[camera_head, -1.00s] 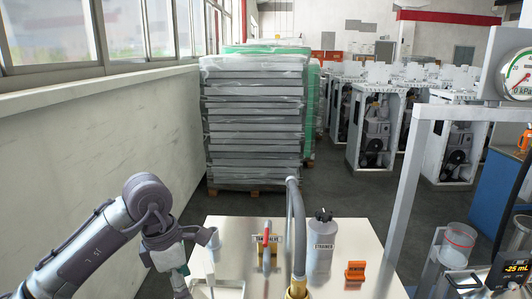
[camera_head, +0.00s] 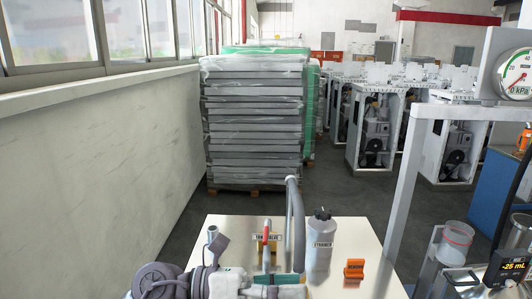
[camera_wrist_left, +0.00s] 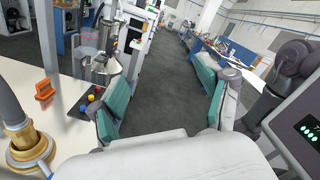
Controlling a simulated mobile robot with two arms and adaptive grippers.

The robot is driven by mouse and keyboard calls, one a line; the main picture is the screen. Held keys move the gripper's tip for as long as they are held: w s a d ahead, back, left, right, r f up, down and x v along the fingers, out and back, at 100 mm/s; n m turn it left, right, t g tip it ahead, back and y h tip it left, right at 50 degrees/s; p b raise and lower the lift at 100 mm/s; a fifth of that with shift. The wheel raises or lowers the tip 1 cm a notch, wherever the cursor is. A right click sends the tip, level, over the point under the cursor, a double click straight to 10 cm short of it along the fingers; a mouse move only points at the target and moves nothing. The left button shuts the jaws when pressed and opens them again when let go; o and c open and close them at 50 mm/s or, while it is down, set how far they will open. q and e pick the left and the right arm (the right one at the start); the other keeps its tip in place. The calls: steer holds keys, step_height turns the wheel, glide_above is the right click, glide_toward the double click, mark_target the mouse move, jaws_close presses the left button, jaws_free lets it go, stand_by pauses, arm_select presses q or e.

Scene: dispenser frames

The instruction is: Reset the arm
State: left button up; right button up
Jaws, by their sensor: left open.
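My left gripper (camera_head: 288,290) lies low at the bottom edge of the head view, pointing right across the front of the bench top (camera_head: 352,228). In the left wrist view the gripper (camera_wrist_left: 162,85) is open, its two teal-padded fingers wide apart with only floor showing between them. The grey hose (camera_head: 297,215) rises behind the gripper. Its brass fitting (camera_wrist_left: 30,147) shows at the left of the wrist view, clear of the fingers. My right gripper is in neither view.
A red-handled valve (camera_head: 267,240), a grey strainer bottle (camera_head: 319,242) and an orange block (camera_head: 354,269) stand on the bench. To the right are a grey frame (camera_head: 405,190) with a gauge (camera_head: 516,76) and a clear beaker (camera_head: 456,240). Wrapped stacked sheets (camera_head: 253,125) stand behind.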

arm_select(q)
steer(key=w+a+r+n+t+h, duration=0.1)
steer(key=w+a+r+n+t, duration=0.2)
steer(key=n+t, duration=0.55)
steer(key=w+a+r+n+t, duration=0.15)
steer(key=a+n+t, duration=0.25)
steer(key=n+t, duration=0.4)
steer(key=w+a+f+n+t+y, duration=0.1)
steer(key=w+a+f+n+y, duration=0.1)
steer(key=a+f+n+y, duration=1.75)
steer(key=s+d+f+n+g, duration=0.1)
steer(key=s+f+n+g, duration=0.6)
steer(key=s+f, duration=0.3)
steer(key=s+d+f+n+g, duration=0.1)
steer(key=s+f+g, duration=0.2)
steer(key=s, duration=0.4)
steer(key=s+f+n+g, duration=0.1)
steer(key=s+f+g, duration=0.3)
steer(key=s, duration=0.3)
step_height(320, 180, down, 25)
steer(key=s+g, duration=0.1)
steer(key=s+a+f+g, duration=0.1)
steer(key=s+a+f, duration=0.2)
steer(key=s+f, duration=1.4)
steer(key=shift+m, duration=0.3)
